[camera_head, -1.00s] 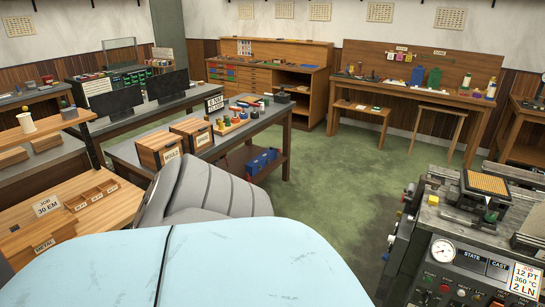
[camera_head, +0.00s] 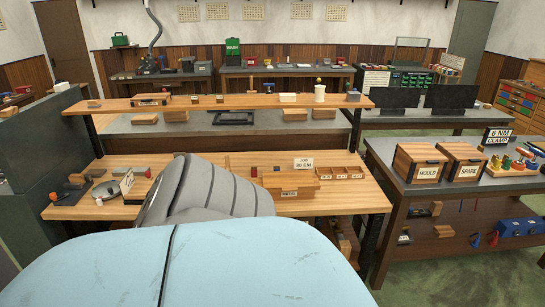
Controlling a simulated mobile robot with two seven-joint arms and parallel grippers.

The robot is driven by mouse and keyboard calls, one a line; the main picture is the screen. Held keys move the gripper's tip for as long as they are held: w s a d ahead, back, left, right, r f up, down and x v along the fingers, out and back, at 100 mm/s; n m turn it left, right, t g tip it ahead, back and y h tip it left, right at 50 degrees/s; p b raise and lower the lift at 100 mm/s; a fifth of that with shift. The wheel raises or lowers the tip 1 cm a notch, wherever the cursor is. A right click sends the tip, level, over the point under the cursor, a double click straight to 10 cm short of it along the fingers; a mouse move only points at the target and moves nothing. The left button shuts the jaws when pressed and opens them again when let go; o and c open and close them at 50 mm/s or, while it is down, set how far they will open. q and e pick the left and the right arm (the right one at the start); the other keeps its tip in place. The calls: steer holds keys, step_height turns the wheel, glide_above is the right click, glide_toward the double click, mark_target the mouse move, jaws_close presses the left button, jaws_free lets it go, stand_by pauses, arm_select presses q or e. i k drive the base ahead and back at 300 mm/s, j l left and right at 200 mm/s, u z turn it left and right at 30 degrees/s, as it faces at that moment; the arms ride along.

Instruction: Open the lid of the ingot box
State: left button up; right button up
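A wooden box (camera_head: 291,179) with a small label, which seems to read METAL, sits on the wooden bench just right of centre. It looks shut from here. It may be the ingot box, but no label says ingot. Neither of my grippers is in view. A large pale blue and grey part of my own body fills the lower middle and hides the bench in front and to the left of the box.
A JOB 30 EM sign (camera_head: 303,163) and a tray of small compartments (camera_head: 341,173) stand beside the box. A wooden shelf (camera_head: 235,101) runs above the bench. The MOULD box (camera_head: 420,162) and SPARE box (camera_head: 463,160) stand on the right-hand table (camera_head: 405,186).

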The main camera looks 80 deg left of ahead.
mark_target(288, 181)
steer(key=u, duration=2.45)
steer(key=i+j, duration=0.6)
steer(key=i, duration=0.15)
steer(key=j+u, duration=0.05)
